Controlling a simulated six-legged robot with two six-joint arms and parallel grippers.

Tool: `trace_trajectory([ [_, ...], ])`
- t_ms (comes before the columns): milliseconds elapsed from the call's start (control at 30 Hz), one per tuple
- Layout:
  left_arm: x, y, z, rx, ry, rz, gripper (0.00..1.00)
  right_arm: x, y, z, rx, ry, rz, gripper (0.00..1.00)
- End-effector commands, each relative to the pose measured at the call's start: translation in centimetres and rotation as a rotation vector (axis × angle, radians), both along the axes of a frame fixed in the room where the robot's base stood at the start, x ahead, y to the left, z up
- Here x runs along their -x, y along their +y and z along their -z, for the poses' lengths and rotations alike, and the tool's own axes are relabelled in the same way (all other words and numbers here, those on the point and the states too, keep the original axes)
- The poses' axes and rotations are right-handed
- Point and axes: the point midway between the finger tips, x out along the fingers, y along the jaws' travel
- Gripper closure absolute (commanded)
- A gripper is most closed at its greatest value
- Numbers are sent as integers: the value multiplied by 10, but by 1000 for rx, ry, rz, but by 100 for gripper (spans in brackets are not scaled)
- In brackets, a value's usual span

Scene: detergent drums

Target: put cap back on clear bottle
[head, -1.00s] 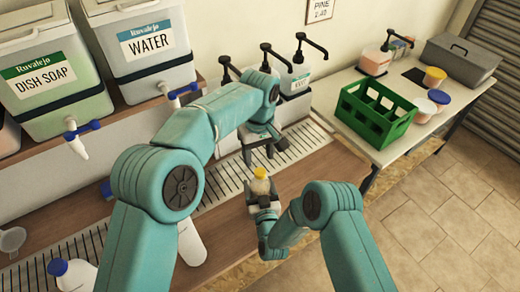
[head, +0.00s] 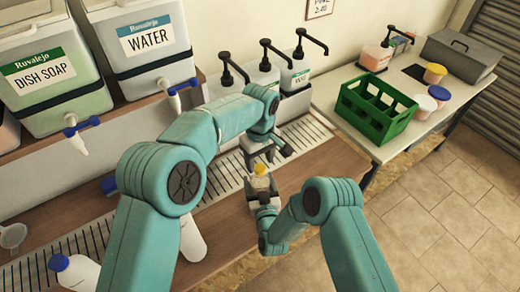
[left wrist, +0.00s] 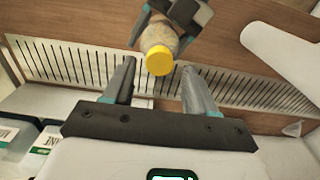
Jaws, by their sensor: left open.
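A small clear bottle with a pale yellowish look (head: 261,184) is held upright in my right gripper (head: 262,199), over the front of the counter. A yellow cap (head: 261,169) sits at its top. In the left wrist view the yellow cap (left wrist: 159,60) faces my camera on the end of the bottle (left wrist: 158,35), and the right gripper (left wrist: 178,14) is behind it. Whether the cap is seated tight I cannot tell. My left gripper (head: 268,157) is open and empty just beyond the bottle. In the left wrist view its fingers (left wrist: 157,80) stand either side of the cap, apart from it.
White bottles stand at the lower left, one with a blue cap (head: 75,272). Pump dispensers (head: 264,75) line the back of the counter with its slotted drain (head: 220,186). A green crate (head: 375,112) stands on the side table. Large drums (head: 150,45) are upper left.

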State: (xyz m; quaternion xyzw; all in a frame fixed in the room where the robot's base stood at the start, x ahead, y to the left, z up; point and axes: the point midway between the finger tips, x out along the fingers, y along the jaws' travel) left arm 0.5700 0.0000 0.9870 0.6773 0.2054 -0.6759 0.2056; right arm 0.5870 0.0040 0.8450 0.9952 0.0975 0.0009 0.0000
Motion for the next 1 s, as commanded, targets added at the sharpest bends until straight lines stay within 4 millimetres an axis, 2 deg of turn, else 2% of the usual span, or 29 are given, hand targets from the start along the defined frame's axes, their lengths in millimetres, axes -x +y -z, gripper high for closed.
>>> trace_trajectory([
  [33,0,0,8,-1,3,0,43,2,0,5,3,15,-2,100],
  [200,0,0,22,0,0,0,43,2,0,5,3,15,-2,100],
  [533,0,0,26,0,0,1,43,2,0,5,3,14,-1,100],
  [567,0,0,26,0,0,1,50,2,0,5,3,14,-1,100],
  [700,0,0,26,0,0,1,95,2,0,5,3,14,-1,100],
  [733,0,0,26,0,0,1,100,2,0,5,3,14,-1,100],
  [933,0,0,25,0,0,8,100,2,0,5,3,14,-1,100],
  [1000,0,0,25,0,0,57,100,2,0,5,3,14,-1,100],
])
